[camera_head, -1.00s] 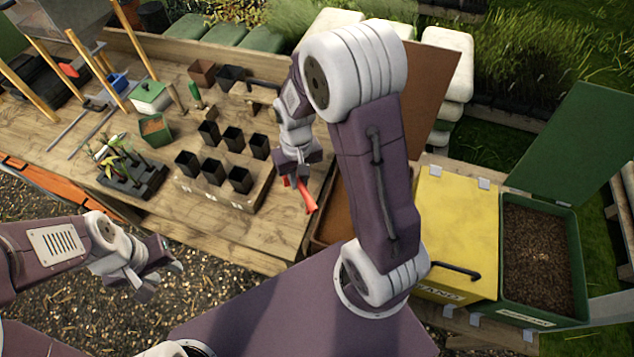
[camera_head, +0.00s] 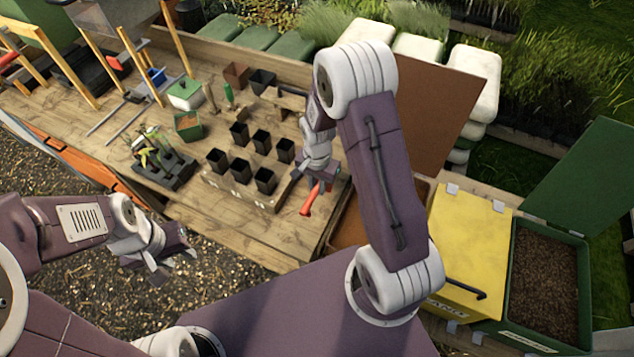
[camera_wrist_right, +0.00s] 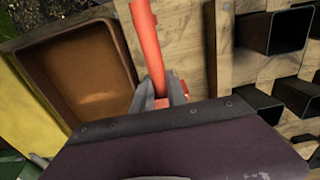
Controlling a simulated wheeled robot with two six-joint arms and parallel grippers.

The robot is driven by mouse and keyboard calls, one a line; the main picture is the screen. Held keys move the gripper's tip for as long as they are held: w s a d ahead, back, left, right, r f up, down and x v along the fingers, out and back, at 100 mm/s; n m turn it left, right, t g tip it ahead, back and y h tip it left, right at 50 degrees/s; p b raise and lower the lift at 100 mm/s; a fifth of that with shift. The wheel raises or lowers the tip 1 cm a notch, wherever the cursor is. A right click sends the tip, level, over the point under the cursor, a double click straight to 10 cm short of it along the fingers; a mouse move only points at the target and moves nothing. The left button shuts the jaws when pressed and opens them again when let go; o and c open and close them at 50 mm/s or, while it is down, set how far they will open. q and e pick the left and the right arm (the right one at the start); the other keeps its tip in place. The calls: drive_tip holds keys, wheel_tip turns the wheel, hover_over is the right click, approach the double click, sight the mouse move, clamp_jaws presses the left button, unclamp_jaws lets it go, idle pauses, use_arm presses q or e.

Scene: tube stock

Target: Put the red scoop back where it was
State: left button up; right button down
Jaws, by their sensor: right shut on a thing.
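The red scoop (camera_head: 309,202) is in my right gripper (camera_head: 318,178), over the right end of the wooden bench (camera_head: 225,215). In the right wrist view, the right gripper (camera_wrist_right: 162,92) is shut on the red scoop (camera_wrist_right: 148,45), whose red shaft runs up out of the picture. Wooden bench top lies below it. Whether the scoop touches the bench cannot be told. My left gripper (camera_head: 172,262) is open and empty, in front of the bench over the gravel.
A wooden block with several black pots (camera_head: 241,170) is left of the scoop. A brown-lined open bin (camera_wrist_right: 85,75) lies on the other side. Further right are a closed yellow bin (camera_head: 465,235) and an open green bin (camera_head: 510,300) of dark material. A seedling tray (camera_head: 180,180) is further left.

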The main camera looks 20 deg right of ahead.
drive_tip(key=w+f, duration=0.1)
drive_tip(key=w+d+f, duration=0.1)
drive_tip(key=w, duration=0.1)
drive_tip(key=w+f, duration=0.1)
drive_tip(key=shift+w+d+p, duration=0.3)
drive_tip(key=shift+p, duration=0.1)
drive_tip(key=shift+f, duration=0.1)
wheel_tip(320, 180, down, 4)
drive_tip(key=shift+r+p, duration=0.2)
drive_tip(key=shift+p, duration=0.45)
drive_tip(key=shift+f, duration=0.1)
drive_tip(key=shift+f+b, duration=0.15)
drive_tip(key=shift+b, duration=0.15)
drive_tip(key=c, duration=1.5)
unclamp_jaws()
drive_tip(key=shift+s, duration=0.1)
drive_tip(key=shift+o, duration=0.9)
